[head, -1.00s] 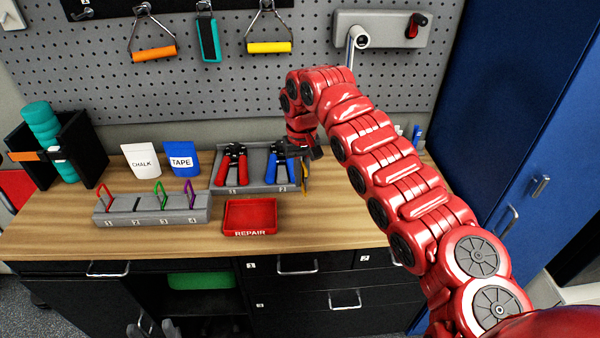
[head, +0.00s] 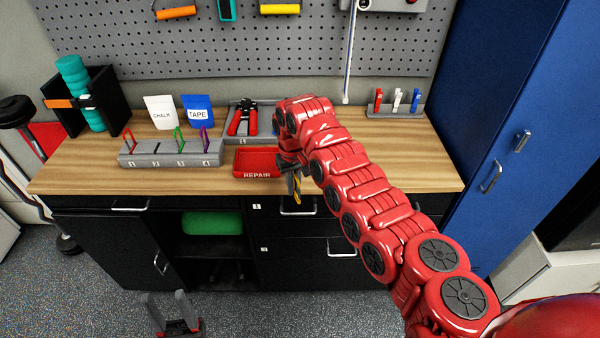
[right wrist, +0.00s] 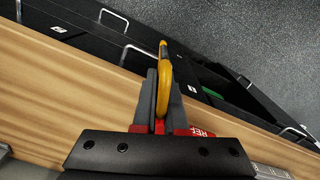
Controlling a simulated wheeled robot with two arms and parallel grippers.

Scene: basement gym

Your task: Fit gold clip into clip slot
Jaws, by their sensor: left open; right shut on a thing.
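The gold clip (head: 297,188) is a yellow hooked piece in my right gripper (head: 290,170), at the bench's front edge, right of the red REPAIR tray. In the right wrist view the gold clip (right wrist: 164,65) stands out beyond the shut fingers (right wrist: 160,92). The grey clip block (head: 172,158) stands on the bench at left, with numbered slots. A red clip (head: 127,141), a green clip (head: 179,140) and a purple clip (head: 204,141) stand in it. Slot 2 (head: 155,148) looks empty. My left gripper (head: 168,298) is open and empty, low in front of the cabinet.
The REPAIR tray (head: 257,163) sits between the clip block and my right gripper. Behind are a chalk bag (head: 161,112), a tape bag (head: 198,113) and a plier tray with red pliers (head: 243,120). My right arm hides the bench's middle.

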